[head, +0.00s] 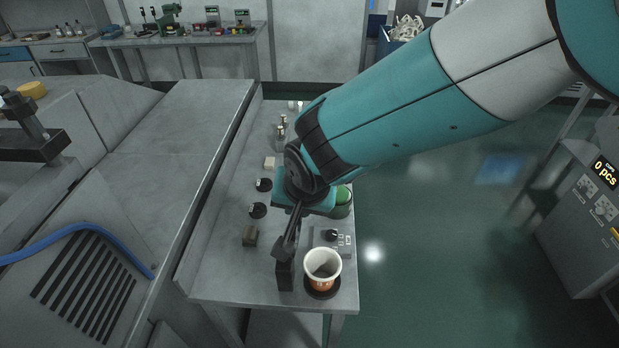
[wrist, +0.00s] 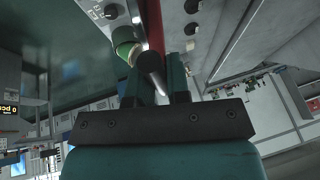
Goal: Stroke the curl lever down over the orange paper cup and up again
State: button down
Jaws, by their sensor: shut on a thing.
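The orange paper cup (head: 322,266) stands upright and open-topped on a round black base (head: 321,292) at the near end of the narrow bench, with its pale rim and inside showing. The curl lever (head: 291,232) rises from a black post (head: 284,274) just left of the cup and slants up to my gripper. My gripper (head: 298,204) is shut on the lever's upper end, beyond and above the cup. In the wrist view, the lever's rod (wrist: 152,84) with a red part (wrist: 153,25) lies between my two teal fingers (wrist: 154,88). The cup is not recognisable in the wrist view.
A grey control box (head: 346,243) with a black knob stands beside the cup. A green round thing (head: 342,196) is close to the right of my gripper. Open floor lies right.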

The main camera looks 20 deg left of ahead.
jog(key=shift+s+a, duration=0.1)
jog(key=shift+a, duration=0.2)
jog(key=c, duration=1.1)
grip_release()
jog(key=shift+r, duration=0.1)
jog(key=b+v, duration=0.5)
jog(key=v, duration=1.2)
jog(key=shift+d+r, duration=0.1)
jog(key=shift+d, duration=0.05)
